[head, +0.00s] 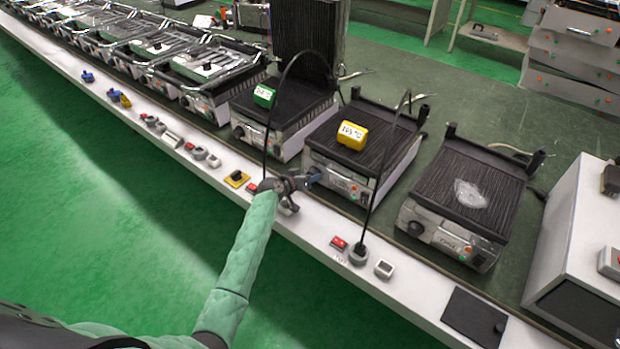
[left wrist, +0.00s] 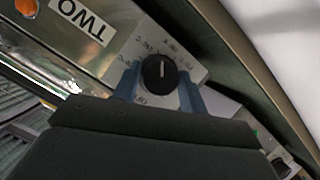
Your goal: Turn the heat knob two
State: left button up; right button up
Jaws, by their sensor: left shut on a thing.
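The black round heat knob (left wrist: 158,73) sits on a metal panel with a dial scale around it, beside a white label reading TWO (left wrist: 84,18). My left gripper (head: 314,176) is at the front panel of the middle grill (head: 358,183), which bears a yellow block (head: 352,135). In the left wrist view, its blue fingers (left wrist: 160,84) are on both sides of the knob and shut on it. The knob's white pointer line shows. In the head view, the gripper hides the knob. My right gripper is not in view.
A grill with a green block (head: 264,96) and raised lid stands to the left. Another grill (head: 465,185) with a pale patch stands to the right. Black cables rise beside the arm. Red switches (head: 339,242) and sockets line the white table edge (head: 320,228).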

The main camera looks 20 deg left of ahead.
pick_arm(q)
jog(key=o, duration=1)
jog(key=b+v, duration=0.1)
jog(key=v, duration=0.6)
jog(key=shift+s+a+r+b, duration=0.15)
jog(key=shift+s+b, duration=0.2)
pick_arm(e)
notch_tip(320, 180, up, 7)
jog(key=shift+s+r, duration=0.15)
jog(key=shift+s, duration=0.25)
